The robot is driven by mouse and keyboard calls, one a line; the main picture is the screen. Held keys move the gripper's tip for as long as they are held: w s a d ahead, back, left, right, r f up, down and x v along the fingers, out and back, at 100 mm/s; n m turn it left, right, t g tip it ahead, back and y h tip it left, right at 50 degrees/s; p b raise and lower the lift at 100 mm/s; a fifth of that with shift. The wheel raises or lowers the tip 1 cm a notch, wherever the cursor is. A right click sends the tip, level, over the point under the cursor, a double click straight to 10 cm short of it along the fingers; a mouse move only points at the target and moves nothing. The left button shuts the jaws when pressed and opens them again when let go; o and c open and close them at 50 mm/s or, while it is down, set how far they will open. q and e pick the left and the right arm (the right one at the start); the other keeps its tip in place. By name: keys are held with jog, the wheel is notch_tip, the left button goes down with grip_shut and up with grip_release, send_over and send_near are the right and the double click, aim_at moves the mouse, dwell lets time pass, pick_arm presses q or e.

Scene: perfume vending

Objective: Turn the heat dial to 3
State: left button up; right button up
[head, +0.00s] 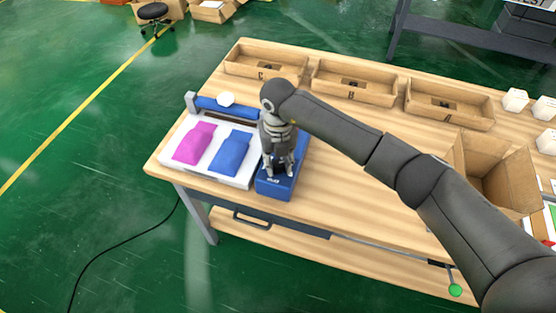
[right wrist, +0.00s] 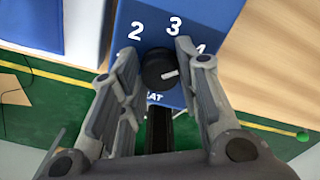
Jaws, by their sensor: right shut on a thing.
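The heat dial (right wrist: 157,66) is a round black knob on a blue panel (right wrist: 215,12) in the right wrist view. White numbers 2, 3 and a partly hidden 4 stand around it. Its white mark points to the right, below the 4, not at the 3 (right wrist: 174,27). My right gripper (right wrist: 158,56) is shut on the dial, one finger on each side. My left gripper is not in view.
Left of the box is a white sealer bed (head: 236,180) with a pink bag (head: 194,143) and a blue bag (head: 230,151). Cardboard trays (head: 353,82) line the table's back. An open carton (head: 500,175) stands at right. The table's middle is mostly clear.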

aim_at(278, 163)
jog(key=shift+f+n+b, duration=0.15)
jog(key=shift+n+b, duration=0.55)
jog(key=shift+b, duration=0.25)
jog(key=n+b, duration=0.6)
jog(key=b, duration=0.2)
jog(key=shift+w, duration=0.1)
jog(key=shift+n+b, duration=1.05)
jog(key=shift+n, duration=0.25)
jog(key=shift+r, duration=0.2)
jog(key=o, duration=1)
jog(key=shift+o, duration=0.2)
notch_tip(278, 163, up, 12)
jog(key=shift+f, duration=0.1)
